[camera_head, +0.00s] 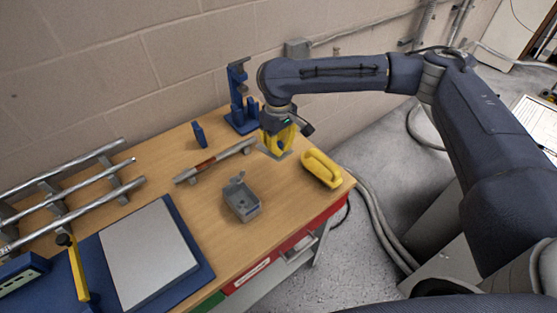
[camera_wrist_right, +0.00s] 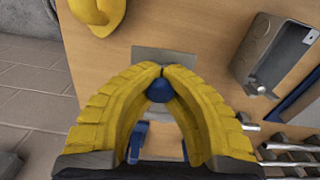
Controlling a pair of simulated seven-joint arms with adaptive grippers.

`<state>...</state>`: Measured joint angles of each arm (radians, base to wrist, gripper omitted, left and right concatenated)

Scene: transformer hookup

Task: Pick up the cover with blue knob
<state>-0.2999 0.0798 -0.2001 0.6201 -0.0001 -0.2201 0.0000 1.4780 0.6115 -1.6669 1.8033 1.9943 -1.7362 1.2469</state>
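The cover is a flat grey plate with a blue knob. In the head view the plate (camera_head: 285,154) shows under my right gripper (camera_head: 277,150), near the back right of the table. In the right wrist view the plate (camera_wrist_right: 180,61) lies beyond the fingertips and is partly hidden by them. The round blue knob (camera_wrist_right: 159,89) sits between the yellow fingers of my right gripper (camera_wrist_right: 162,72), which close together around it. Whether the plate touches the table is hard to tell. My left gripper is not in view.
A yellow object (camera_head: 321,168) lies right of the gripper. An open grey box (camera_head: 241,199) stands in front. A blue stand (camera_head: 240,105) is behind, with a metal bar (camera_head: 215,161) to the left. A grey-topped blue mat (camera_head: 148,254) and metal rails (camera_head: 75,187) fill the left.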

